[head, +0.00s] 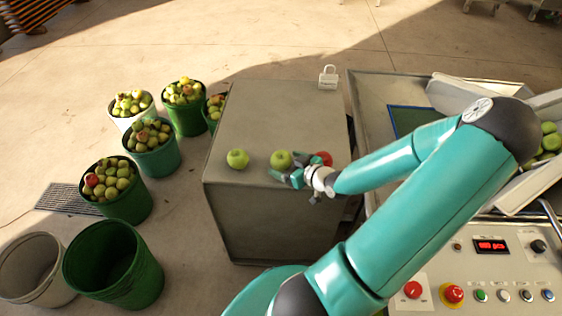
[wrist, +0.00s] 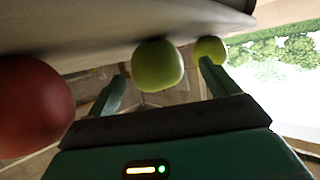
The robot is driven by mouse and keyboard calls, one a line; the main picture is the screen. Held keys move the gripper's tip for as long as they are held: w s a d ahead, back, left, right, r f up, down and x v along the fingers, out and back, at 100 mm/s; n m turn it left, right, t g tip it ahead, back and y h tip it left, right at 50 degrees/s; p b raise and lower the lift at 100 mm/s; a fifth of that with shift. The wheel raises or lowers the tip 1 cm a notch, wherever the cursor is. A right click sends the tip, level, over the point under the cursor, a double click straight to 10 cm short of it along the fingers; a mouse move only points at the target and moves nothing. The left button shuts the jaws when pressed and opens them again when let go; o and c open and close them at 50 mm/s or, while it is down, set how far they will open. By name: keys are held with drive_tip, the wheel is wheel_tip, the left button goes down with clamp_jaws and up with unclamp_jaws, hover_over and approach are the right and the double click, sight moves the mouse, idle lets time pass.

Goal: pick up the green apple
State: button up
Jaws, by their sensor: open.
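Two green apples sit on top of the grey block. The nearer green apple (head: 281,159) is right by my gripper (head: 286,174). The other green apple (head: 237,159) is farther left. In the wrist view, my gripper (wrist: 163,84) is open, and the nearer green apple (wrist: 158,65) shows in the gap between its fingers, seemingly just beyond the tips. The farther green apple (wrist: 210,50) is partly behind the right finger. A red apple (head: 323,158) sits beside my wrist, partly hidden; it looms large at the left of the wrist view (wrist: 35,105).
The grey block (head: 270,110) has free room behind the apples. A small white tag (head: 328,77) stands at its back right corner. Several buckets of apples (head: 120,190) stand on the left. A control panel (head: 490,270) with buttons is at the right.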

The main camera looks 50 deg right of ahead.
sight(277, 158)
drive_tip(key=x, duration=0.5)
drive_tip(key=shift+w+d, duration=0.1)
drive_tip(key=shift+w, duration=0.1)
drive_tip(key=c, duration=1.2)
drive_tip(key=shift+o, duration=0.2)
drive_tip(key=shift+r, duration=0.15)
wheel_tip(277, 158, up, 10)
drive_tip(key=shift+f, duration=0.1)
